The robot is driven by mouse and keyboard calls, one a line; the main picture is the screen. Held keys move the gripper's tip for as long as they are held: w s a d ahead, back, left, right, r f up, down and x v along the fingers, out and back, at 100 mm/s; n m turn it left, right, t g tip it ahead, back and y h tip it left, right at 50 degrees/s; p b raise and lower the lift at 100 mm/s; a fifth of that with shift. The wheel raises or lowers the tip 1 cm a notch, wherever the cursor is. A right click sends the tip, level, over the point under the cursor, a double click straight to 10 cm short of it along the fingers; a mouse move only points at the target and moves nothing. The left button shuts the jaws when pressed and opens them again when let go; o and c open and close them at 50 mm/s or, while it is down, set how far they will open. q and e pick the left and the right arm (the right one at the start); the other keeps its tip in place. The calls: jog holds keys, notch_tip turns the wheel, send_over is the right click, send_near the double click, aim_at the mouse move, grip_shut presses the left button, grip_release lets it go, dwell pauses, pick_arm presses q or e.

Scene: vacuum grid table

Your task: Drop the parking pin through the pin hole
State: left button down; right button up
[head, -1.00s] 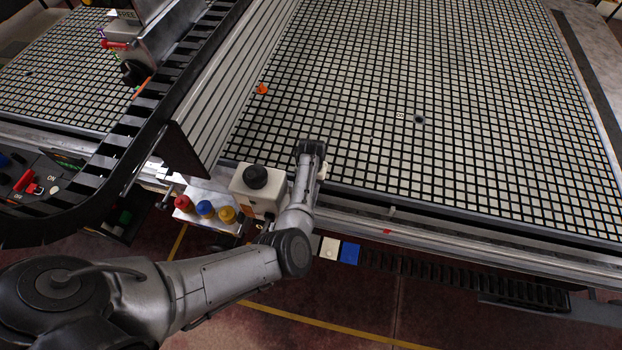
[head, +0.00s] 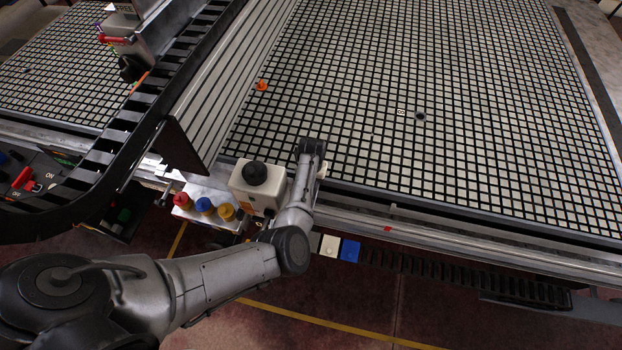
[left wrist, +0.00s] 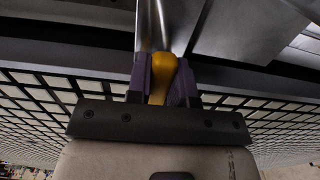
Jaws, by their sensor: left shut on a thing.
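In the left wrist view the two purple fingers of my left gripper (left wrist: 163,82) are shut on the yellow handle of the pin (left wrist: 164,66). A bare metal rod shows beyond the handle, and its far end is out of view. In the head view my left arm reaches over the table's front edge. Its wrist hides the fingers and the pin there. The pin hole (head: 420,116) looks like a dark round spot in the grid table (head: 480,150), right of my wrist and apart from it. My right gripper is not in view.
A white box with a black knob (head: 256,173) stands left of my wrist. Red, blue and yellow knobs (head: 204,206) sit beside it. A small orange item (head: 262,85) lies by the tall slotted beam (head: 215,95). The grid right of my wrist is mostly clear.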

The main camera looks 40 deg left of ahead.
pick_arm(q)
jog(key=c, duration=0.9)
grip_release()
notch_tip(320, 180, up, 14)
jog(key=shift+w+f+p, duration=0.1)
jog(key=shift+p, duration=0.8)
